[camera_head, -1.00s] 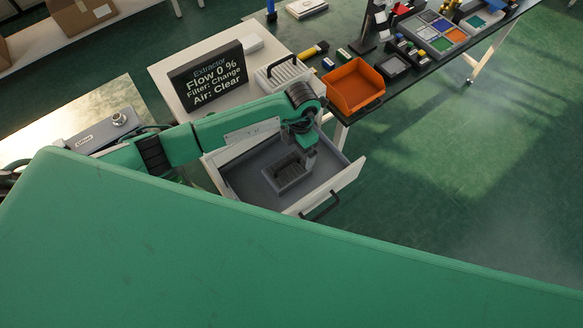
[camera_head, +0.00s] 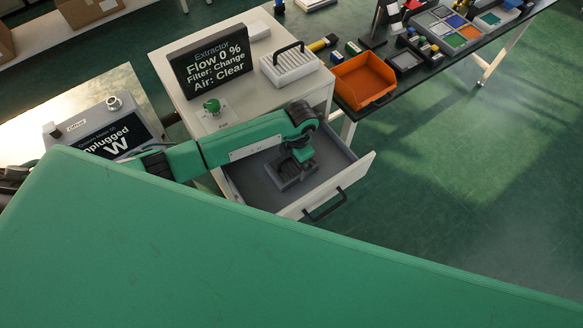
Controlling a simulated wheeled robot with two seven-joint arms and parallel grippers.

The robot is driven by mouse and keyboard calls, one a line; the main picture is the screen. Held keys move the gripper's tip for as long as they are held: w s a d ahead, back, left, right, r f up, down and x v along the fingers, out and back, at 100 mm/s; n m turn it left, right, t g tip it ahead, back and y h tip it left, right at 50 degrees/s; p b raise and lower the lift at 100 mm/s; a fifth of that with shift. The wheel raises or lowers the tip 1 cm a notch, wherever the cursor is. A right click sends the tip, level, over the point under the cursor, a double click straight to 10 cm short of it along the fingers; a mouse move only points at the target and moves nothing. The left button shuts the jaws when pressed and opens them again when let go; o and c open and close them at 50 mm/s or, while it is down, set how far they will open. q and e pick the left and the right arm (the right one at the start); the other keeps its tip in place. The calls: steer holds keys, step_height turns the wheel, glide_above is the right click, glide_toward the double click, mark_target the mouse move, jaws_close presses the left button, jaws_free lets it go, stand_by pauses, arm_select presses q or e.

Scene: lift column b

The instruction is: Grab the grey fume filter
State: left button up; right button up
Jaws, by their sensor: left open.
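The grey fume filter (camera_head: 286,181), a dark grey block with slots in its top, lies in the open drawer (camera_head: 325,188) of the white cabinet. My left gripper (camera_head: 298,165) points down over it from above, at its far right part. The gripper is open, with its fingertips close to the filter. I cannot tell whether they touch it or reach around part of it. The gripper and wrist hide some of the filter's top. My right gripper is not in view.
A white slotted block with a black handle (camera_head: 290,66) and a black Extractor sign (camera_head: 211,63) stand on the cabinet top, with a green knob (camera_head: 212,105). An orange bin (camera_head: 363,80) sits on the dark bench. My green body covers the foreground.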

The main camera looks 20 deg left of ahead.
arm_select(q)
steer(key=f, duration=0.1)
steer(key=f+b, duration=0.1)
steer(key=f, duration=0.1)
steer(key=shift+s+a, duration=0.2)
steer(key=shift+r, duration=0.1)
steer(key=c, duration=0.9)
step_height(320, 180, up, 15)
steer(key=b, duration=0.3)
step_height(320, 180, up, 13)
glide_above(292, 164)
steer(key=shift+a, duration=0.1)
